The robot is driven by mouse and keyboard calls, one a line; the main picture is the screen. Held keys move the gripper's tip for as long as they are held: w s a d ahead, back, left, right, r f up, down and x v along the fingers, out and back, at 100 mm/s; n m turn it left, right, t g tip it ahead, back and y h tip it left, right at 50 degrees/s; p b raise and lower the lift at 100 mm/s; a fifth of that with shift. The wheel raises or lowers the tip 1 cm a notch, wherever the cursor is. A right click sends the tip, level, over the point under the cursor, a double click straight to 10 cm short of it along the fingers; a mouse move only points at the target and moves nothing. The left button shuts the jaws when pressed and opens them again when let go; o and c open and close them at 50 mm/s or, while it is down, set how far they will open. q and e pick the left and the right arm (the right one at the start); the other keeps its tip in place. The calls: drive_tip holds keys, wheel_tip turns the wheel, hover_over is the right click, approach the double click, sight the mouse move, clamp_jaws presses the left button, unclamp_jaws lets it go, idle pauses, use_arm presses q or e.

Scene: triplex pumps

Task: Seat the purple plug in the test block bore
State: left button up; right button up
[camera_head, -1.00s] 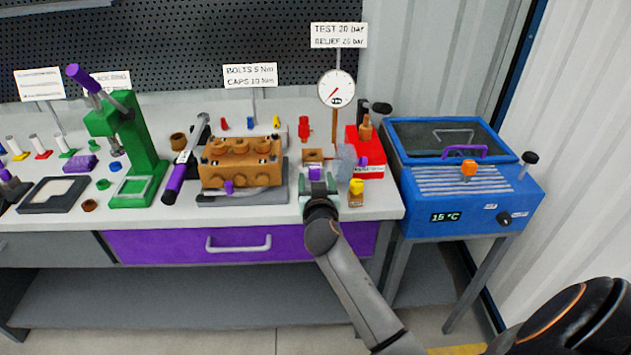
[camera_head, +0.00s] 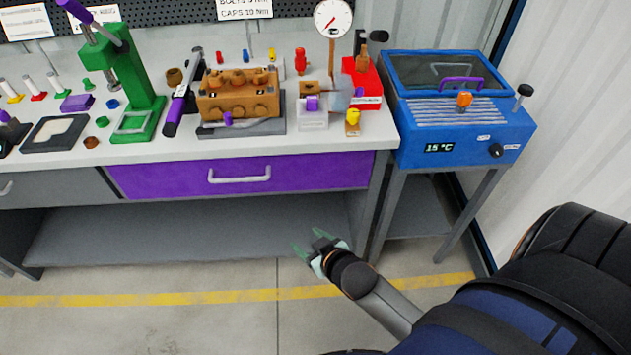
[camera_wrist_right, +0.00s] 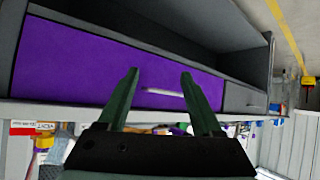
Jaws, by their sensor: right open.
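A purple plug (camera_head: 312,103) shows at the front of the small test block (camera_head: 311,88), above a white stand (camera_head: 312,122) on the right part of the bench. How deep it sits in the bore I cannot tell. My right gripper (camera_head: 309,241) is open and empty. It is in front of the bench, below the drawer and well apart from the plug. In the right wrist view its two green fingers (camera_wrist_right: 160,88) are spread with nothing between them. My left gripper is out of view.
A brass pump body (camera_head: 238,94) stands left of the test block, and a yellow-topped item (camera_head: 352,120) stands right of it. A gauge (camera_head: 333,17) rises behind. The purple drawer (camera_head: 240,172) is shut. A blue cooler (camera_head: 460,110) stands at right. The floor before the bench is clear.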

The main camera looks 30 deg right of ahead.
drive_tip(key=s+a+f+g+y, duration=0.1)
drive_tip(key=s+a+f, duration=0.1)
drive_tip(key=s, duration=0.4)
drive_tip(key=s+a+f+n+y, duration=0.1)
drive_tip(key=s+a+f, duration=0.1)
drive_tip(key=s+a, duration=0.2)
drive_tip(key=shift+s+g+y, duration=0.4)
drive_tip(key=shift+s, duration=0.45)
